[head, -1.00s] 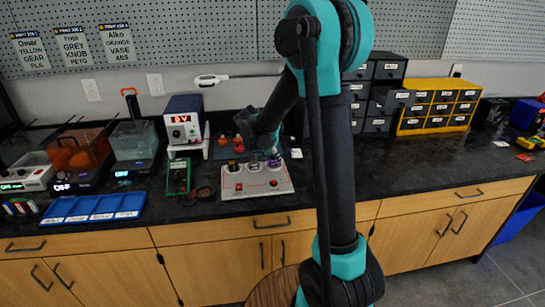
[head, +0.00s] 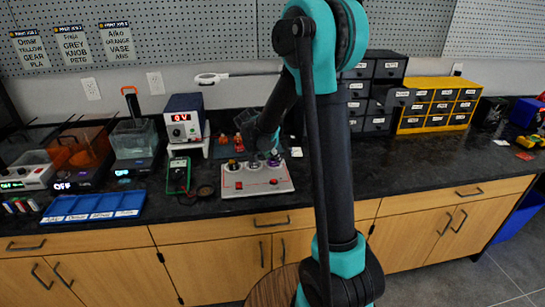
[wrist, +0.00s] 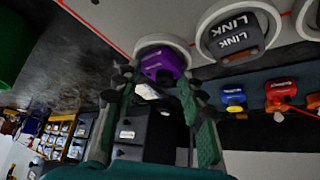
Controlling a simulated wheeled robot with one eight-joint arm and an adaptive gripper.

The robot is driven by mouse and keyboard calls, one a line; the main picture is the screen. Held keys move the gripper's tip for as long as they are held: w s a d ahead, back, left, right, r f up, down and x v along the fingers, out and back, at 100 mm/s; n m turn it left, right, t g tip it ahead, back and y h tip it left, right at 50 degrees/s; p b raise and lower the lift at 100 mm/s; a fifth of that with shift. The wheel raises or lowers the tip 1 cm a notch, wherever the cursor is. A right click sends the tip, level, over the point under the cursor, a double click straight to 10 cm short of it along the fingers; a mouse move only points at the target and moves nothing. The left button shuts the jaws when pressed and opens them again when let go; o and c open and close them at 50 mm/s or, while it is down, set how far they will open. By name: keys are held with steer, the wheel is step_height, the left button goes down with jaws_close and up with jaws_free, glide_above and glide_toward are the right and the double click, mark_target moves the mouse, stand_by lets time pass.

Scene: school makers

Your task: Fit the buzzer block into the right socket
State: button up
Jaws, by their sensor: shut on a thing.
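A purple block (wrist: 163,64), its label too small to read, sits between my gripper's fingers (wrist: 154,82) in the wrist view. I take it as the buzzer block. My gripper is shut on it. The block is at a round white-rimmed socket (wrist: 150,42), the right one on the pale board (head: 285,187). I cannot tell whether it is fully seated. In the head view, my gripper (head: 270,150) is over the board's right part and its fingertips are mostly hidden. A dark LINK block (wrist: 236,38) sits in the neighbouring socket.
Blue (wrist: 234,97) and red (wrist: 280,95) blocks lie on a mat behind the board. A power supply (head: 184,126) and a green meter (head: 179,175) stand left of it. A blue tray (head: 92,220) is farther left. The counter right of the board is mostly clear.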

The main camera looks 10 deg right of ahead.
steer(key=o, duration=0.7)
steer(key=v, duration=1.1)
stand_by(0.4)
steer(key=shift+f, duration=0.1)
